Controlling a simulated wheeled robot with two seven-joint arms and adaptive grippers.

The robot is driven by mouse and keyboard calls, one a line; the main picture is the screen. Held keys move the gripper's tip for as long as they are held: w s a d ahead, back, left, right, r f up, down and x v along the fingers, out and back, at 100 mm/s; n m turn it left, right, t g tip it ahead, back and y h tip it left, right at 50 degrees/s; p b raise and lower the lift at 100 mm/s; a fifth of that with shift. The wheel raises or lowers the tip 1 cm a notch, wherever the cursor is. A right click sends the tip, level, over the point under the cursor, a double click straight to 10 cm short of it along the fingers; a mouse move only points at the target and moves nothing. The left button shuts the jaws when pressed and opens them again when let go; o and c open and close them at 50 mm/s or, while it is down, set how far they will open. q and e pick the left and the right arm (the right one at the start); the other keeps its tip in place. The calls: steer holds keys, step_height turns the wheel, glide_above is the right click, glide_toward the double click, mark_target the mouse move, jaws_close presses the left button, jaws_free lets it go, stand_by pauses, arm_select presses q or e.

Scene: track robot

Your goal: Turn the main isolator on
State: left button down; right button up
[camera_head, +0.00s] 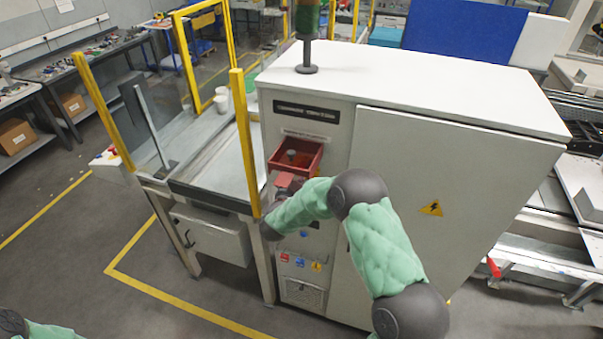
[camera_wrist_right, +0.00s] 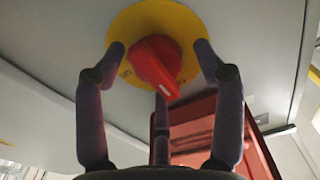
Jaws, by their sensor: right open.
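The main isolator is a red rotary knob (camera_wrist_right: 156,66) on a round yellow plate (camera_wrist_right: 178,20), on a light grey cabinet face in the right wrist view. The knob's pale pointer mark is at its lower right end. My right gripper (camera_wrist_right: 160,58) is open, with dark fingers spread on both sides of the knob and a third finger below it; contact cannot be told. In the head view the right gripper (camera_head: 280,193) is at the cabinet's narrow front, mostly covered by my green arm. The knob is hidden there. The left gripper is out of view.
A red open-topped box (camera_head: 296,158) sticks out from the cabinet (camera_head: 475,190) just above the right gripper. Small coloured labels (camera_head: 285,258) sit lower down. A yellow-posted conveyor frame (camera_head: 243,145) stands close on the left. Floor in front is clear.

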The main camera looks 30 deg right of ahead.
steer(key=c, duration=1.1)
steer(key=m+b, duration=0.7)
steer(key=b, duration=0.5)
steer(key=shift+d+m, duration=0.15)
steer(key=shift+m, duration=0.25)
steer(key=m+b, duration=0.4)
steer(key=b, duration=0.2)
steer(key=m+b, duration=0.4)
steer(key=b, duration=0.2)
steer(key=shift+s+d+m, duration=0.1)
steer(key=shift+s+m, duration=0.1)
steer(key=shift+m, duration=0.1)
steer(key=shift+m+b, duration=0.8)
steer(key=shift+b, duration=0.25)
steer(key=shift+r, duration=0.1)
steer(key=shift+c, duration=0.2)
steer(key=o, duration=1.1)
steer(key=shift+d, duration=0.1)
steer(key=shift+o, duration=0.2)
steer(key=shift+s+f, duration=0.1)
steer(key=shift+f, duration=0.1)
